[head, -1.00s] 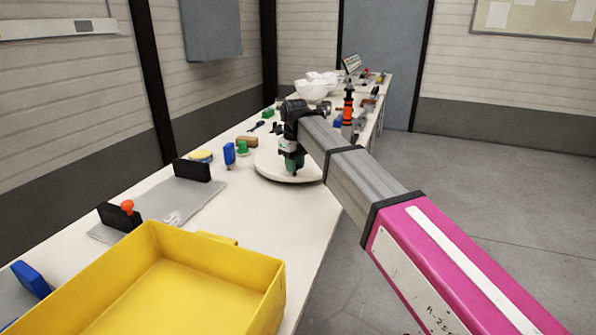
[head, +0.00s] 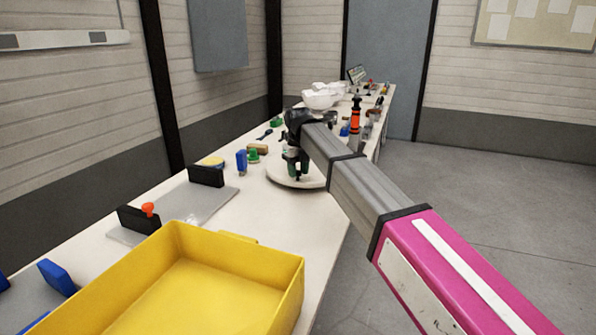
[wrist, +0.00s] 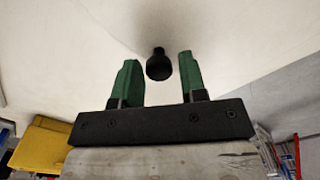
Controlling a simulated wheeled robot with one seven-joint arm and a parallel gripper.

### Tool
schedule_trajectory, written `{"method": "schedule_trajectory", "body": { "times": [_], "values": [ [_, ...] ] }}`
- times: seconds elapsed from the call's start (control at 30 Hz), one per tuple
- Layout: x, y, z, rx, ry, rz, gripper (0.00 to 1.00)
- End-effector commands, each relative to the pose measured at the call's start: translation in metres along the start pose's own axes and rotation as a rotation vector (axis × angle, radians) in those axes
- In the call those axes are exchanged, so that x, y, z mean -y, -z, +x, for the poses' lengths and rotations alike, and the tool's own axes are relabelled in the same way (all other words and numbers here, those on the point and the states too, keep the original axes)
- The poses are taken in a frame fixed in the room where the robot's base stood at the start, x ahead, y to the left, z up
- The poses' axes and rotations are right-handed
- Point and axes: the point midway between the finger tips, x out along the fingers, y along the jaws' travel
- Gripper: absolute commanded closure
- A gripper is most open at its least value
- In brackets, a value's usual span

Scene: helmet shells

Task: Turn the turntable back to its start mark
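The turntable (head: 319,181) is a low, pale round disc on the bench, partly covered by my arm in the head view. My gripper (head: 298,173) points down over it. In the wrist view my gripper (wrist: 157,65) has two green fingers set well apart. A black knob (wrist: 158,66) on the pale surface (wrist: 95,45) shows between them, with a gap on each side. I cannot make out a start mark in either view.
A yellow bin (head: 225,251) stands at the near end of the bench. A grey plate (head: 190,207) with black uprights lies beyond it. White helmet shells (head: 318,98) and an orange-black tool (head: 355,118) stand farther back. Open floor lies to the right.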

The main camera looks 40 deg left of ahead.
Motion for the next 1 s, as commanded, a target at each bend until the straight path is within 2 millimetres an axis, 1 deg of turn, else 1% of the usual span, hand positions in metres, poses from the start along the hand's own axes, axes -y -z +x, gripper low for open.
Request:
{"method": "schedule_trajectory", "body": {
  "times": [0.33,0.47,0.57,0.8,0.9,1.0],
  "values": [
    [-0.001,0.000,-0.001,-0.001,-0.002,-0.002,0.48],
    [-0.001,0.000,-0.010,-0.001,-0.002,-0.002,0.48],
    [0.000,-0.001,-0.025,0.001,-0.002,-0.002,0.48],
    [0.000,-0.001,-0.071,0.000,-0.001,-0.001,0.48],
    [0.000,-0.001,-0.086,0.001,-0.001,-0.001,0.48],
    [0.000,-0.001,-0.098,0.000,-0.001,-0.001,0.48]
  ]
}}
